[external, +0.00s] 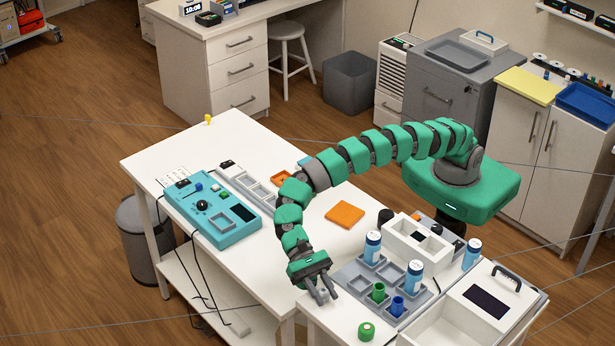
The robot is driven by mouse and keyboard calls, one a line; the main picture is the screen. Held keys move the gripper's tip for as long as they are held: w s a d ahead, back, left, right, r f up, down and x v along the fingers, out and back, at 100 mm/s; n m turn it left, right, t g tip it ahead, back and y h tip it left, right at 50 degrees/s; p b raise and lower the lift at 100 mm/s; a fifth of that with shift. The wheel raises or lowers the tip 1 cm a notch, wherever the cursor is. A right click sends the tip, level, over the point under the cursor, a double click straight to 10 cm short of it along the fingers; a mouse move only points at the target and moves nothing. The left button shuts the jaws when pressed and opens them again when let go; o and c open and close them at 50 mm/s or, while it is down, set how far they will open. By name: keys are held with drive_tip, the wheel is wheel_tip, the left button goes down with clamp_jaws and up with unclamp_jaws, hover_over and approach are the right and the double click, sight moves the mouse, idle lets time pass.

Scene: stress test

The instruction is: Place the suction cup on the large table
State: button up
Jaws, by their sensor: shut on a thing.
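My gripper (322,289) points down near the front corner of the large white table (188,147), at the gap between it and the smaller white table at the lower right. Its fingers are shut on a small pale grey piece (322,296), seemingly the suction cup. The fingers hide part of it, and its exact shape is too small to tell. It appears held above the table surfaces; its exact height cannot be told.
A teal control box (212,207), a grey tray (254,187) and an orange square (345,214) lie on the large table. A small yellow thing (208,119) stands at its far corner. The smaller table bears a grey rack (349,283) with bottles and a green-topped thing (366,331).

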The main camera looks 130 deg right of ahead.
drive_tip(key=shift+f, duration=0.2)
drive_tip(key=shift+f, duration=0.15)
drive_tip(key=o, duration=0.9)
drive_tip(key=shift+f, duration=0.1)
drive_tip(key=shift+o, duration=0.2)
drive_tip(key=shift+f+b, duration=0.1)
drive_tip(key=shift+b, duration=0.5)
drive_tip(key=p+v, duration=0.2)
drive_tip(key=v, duration=1.2)
drive_tip(key=shift+w, duration=0.4)
drive_tip(key=shift+r, duration=0.2)
